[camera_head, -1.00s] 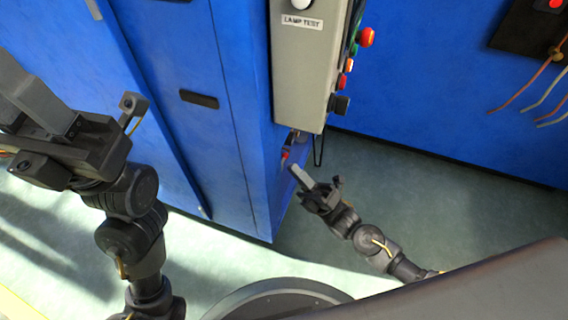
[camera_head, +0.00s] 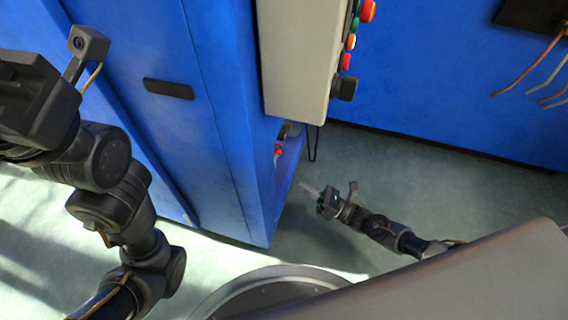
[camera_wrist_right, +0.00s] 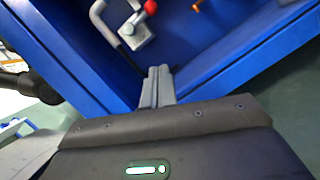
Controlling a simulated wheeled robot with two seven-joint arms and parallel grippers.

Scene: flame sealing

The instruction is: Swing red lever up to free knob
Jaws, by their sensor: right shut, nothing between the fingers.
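A small red part (camera_head: 278,152) shows low in the open side recess of the blue cabinet in the head view. In the right wrist view, a red ball tip (camera_wrist_right: 150,7) sits on a grey metal bracket (camera_wrist_right: 135,32), beside a bent grey handle (camera_wrist_right: 100,22). I cannot tell for sure which of these is the lever and which the knob. My right gripper (camera_head: 312,188) is shut and empty, right of and below the red part, apart from it. Its closed fingers (camera_wrist_right: 158,82) point toward the recess. My left gripper (camera_head: 30,100) is at the left edge, its fingertips out of frame.
The blue cabinet (camera_head: 225,130) has a grey control box (camera_head: 295,60) with coloured buttons above the recess. A black wire loop (camera_head: 313,143) hangs below the box. An orange part (camera_wrist_right: 197,6) shows in the recess. Green floor (camera_head: 430,190) is clear at right.

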